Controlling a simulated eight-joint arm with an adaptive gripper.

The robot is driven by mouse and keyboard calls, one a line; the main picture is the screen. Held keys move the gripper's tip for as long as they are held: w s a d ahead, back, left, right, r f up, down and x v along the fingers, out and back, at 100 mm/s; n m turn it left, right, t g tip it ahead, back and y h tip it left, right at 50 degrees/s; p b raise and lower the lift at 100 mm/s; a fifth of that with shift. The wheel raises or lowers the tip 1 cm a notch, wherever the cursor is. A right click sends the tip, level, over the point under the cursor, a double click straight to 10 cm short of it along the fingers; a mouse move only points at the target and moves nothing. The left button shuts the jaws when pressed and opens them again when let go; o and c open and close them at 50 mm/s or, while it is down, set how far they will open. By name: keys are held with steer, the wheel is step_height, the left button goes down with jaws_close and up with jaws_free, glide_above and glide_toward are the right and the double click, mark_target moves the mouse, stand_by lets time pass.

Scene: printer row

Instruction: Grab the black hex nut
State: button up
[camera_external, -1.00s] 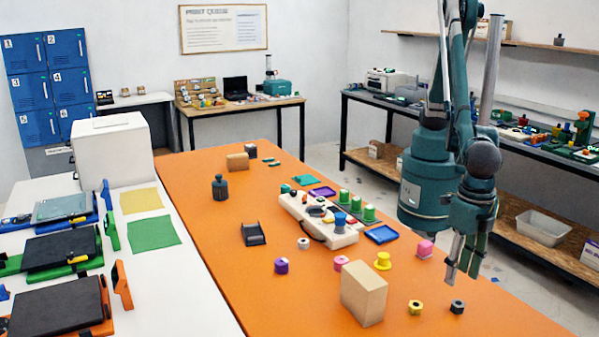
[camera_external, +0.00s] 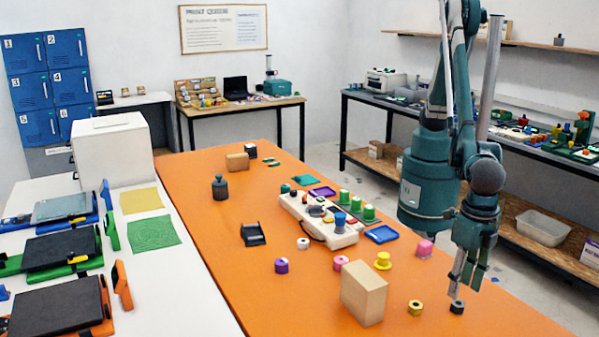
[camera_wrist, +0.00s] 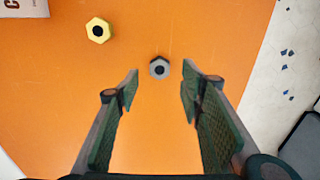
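The black hex nut (camera_external: 457,307) lies on the orange table near its front right. In the wrist view the nut (camera_wrist: 159,68) shows a grey top with a dark hole, and it sits just beyond the fingertips, roughly centred between them. My gripper (camera_external: 464,284) points down just above the nut in the external view. In the wrist view my gripper (camera_wrist: 160,84) has its two fingers spread apart with nothing between them. Whether a fingertip touches the nut cannot be told.
A yellow hex nut (camera_external: 415,307) lies left of the black one, and a cardboard box (camera_external: 364,292) stands further left. A pink piece (camera_external: 425,248) and a yellow spool (camera_external: 383,261) stand behind. The table's right edge is close by, with floor beyond it.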

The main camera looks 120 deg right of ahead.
mark_target(458, 303)
steer(key=shift+f, duration=0.1)
steer(key=shift+a+f+b, duration=0.1)
steer(key=shift+f+b, duration=0.3)
steer(key=shift+f, duration=2.1)
steer(key=shift+c, duration=0.6)
steer(key=c, duration=0.7)
